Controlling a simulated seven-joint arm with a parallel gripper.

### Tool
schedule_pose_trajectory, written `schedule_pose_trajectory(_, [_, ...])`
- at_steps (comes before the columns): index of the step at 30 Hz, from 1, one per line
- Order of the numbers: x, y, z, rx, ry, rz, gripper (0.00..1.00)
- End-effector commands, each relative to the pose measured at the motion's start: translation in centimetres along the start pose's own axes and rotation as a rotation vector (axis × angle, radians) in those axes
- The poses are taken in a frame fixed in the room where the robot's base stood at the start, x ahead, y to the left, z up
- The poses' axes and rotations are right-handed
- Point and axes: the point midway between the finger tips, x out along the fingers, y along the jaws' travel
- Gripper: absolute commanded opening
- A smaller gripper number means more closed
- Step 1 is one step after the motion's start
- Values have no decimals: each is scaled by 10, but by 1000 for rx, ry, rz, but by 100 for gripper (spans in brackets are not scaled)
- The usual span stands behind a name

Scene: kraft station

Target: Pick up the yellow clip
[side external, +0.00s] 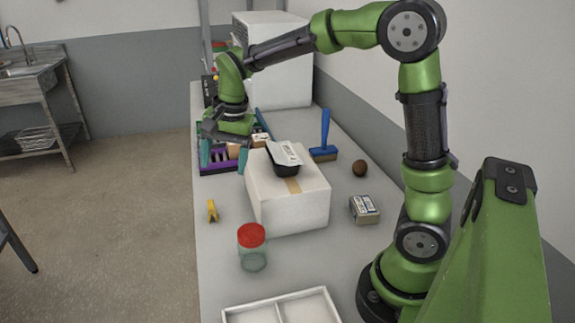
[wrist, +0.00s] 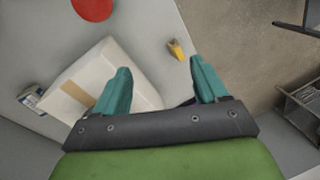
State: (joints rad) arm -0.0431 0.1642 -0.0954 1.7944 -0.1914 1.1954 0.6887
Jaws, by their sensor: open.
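The yellow clip (side external: 212,211) lies on the grey table near its left edge, left of the white box, in the side external view. In the wrist view the clip (wrist: 176,49) lies beyond my fingertips, roughly between their lines, apart from both. My gripper (side external: 224,155) has teal fingers and is above the far part of the table, beyond the clip, over a purple crate. In the wrist view my gripper (wrist: 160,75) is open with its fingers wide apart and nothing between them.
A white box (side external: 285,200) with a black tray (side external: 284,165) on top stands right of the clip. A red-lidded jar (side external: 251,246) stands nearer. The purple crate (side external: 215,169), a blue-handled brush (side external: 324,140), a brown egg-like object (side external: 359,168) and a small carton (side external: 364,209) are also on the table.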

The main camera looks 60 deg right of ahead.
Motion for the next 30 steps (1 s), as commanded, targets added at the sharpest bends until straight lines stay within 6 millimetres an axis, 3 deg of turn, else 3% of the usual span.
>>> schedule_pose_trajectory(3, [32, -30, -29, 340, 16, 103, 72])
schedule_pose_trajectory(6, [48, -48, -47, 648, 58, 158, 72])
schedule_pose_trajectory(9, [49, -60, -58, 902, 102, 170, 72])
schedule_pose_trajectory(12, [35, -67, -60, 1086, 122, 153, 72])
schedule_pose_trajectory(17, [36, -64, -57, 1225, 131, 168, 72])
schedule_pose_trajectory(20, [46, -61, -57, 1238, 132, 170, 72])
schedule_pose_trajectory(30, [117, -47, -58, 1236, 130, 172, 72])
